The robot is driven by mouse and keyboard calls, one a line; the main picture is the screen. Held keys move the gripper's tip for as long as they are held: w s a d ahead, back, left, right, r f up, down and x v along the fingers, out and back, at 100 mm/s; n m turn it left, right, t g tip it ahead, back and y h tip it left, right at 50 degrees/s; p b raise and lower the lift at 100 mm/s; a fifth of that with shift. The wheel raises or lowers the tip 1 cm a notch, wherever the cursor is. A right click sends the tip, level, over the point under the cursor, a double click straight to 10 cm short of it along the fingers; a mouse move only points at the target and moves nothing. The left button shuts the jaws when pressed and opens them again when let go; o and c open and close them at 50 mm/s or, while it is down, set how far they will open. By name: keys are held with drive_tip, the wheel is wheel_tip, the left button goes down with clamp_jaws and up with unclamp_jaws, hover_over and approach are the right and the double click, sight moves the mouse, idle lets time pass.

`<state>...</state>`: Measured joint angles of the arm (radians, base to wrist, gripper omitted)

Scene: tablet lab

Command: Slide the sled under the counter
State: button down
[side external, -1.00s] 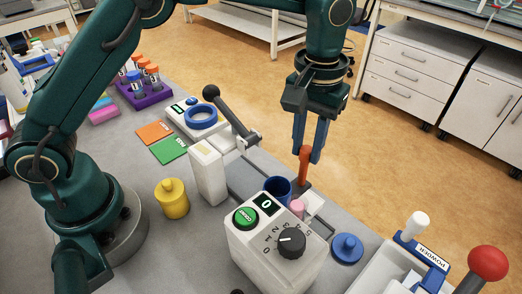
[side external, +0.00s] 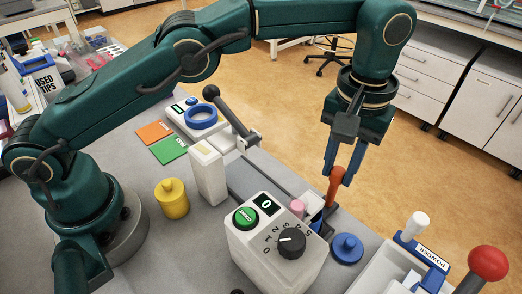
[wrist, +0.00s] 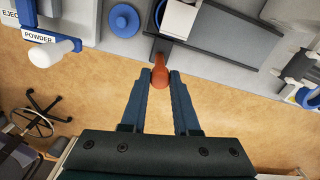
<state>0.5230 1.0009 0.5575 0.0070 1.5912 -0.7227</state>
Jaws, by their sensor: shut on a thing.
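The counter (side external: 285,250) is a white box with a green COUNT button, a dark dial and a display reading 0. The sled's orange handle (side external: 336,187) stands behind it and to the right, near the right end of the dark track (side external: 262,190). My gripper (side external: 340,172) is shut on this handle. In the wrist view the orange handle (wrist: 160,72) sits between the two fingertips (wrist: 160,76). A blue cup is mostly hidden behind the counter in the side view. I cannot tell exactly how the sled's body lies relative to the counter.
A round blue lid (side external: 346,247) lies right of the counter, close to the track's end. A lever with a black knob (side external: 211,92) and a white block (side external: 208,172) stand at the left. A POWDER station (side external: 415,243) is at the right. The floor beyond the bench is open.

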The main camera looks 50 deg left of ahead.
drive_tip(key=c, duration=0.7)
unclamp_jaws()
drive_tip(key=shift+d, duration=0.25)
drive_tip(key=shift+o, duration=0.2)
drive_tip(key=shift+a, duration=0.1)
